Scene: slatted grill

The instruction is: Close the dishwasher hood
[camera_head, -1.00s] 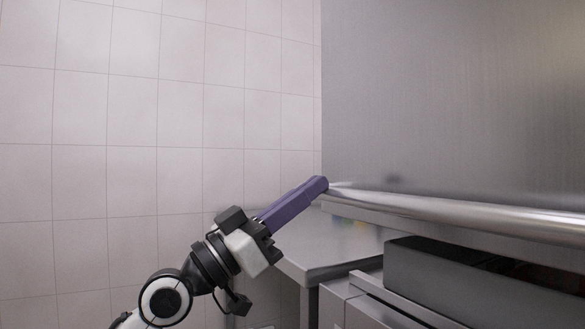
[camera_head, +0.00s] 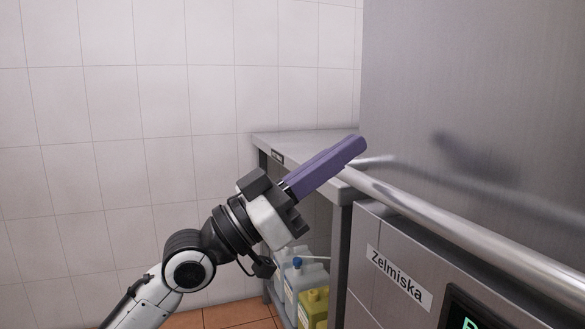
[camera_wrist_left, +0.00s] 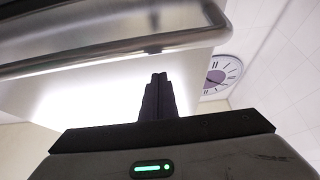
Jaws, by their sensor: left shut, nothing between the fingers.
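The dishwasher hood (camera_head: 480,110) is a large brushed-metal box at the right of the head view. Its long round handle bar (camera_head: 450,222) runs along its lower edge. I cannot tell if the fingers touch the bar. In the left wrist view the fingers (camera_wrist_left: 158,95) point toward the metal hood, with the bar (camera_wrist_left: 110,52) crossing above them. My right gripper is not in view.
The dishwasher body (camera_head: 380,260), with a "Zelmiska" label and a green-lit display (camera_head: 470,318), is below the bar. A metal side table (camera_head: 310,145) stands behind, with plastic canisters (camera_head: 305,285) under it. Tiled wall at left; a clock (camera_wrist_left: 222,75) hangs on the wall.

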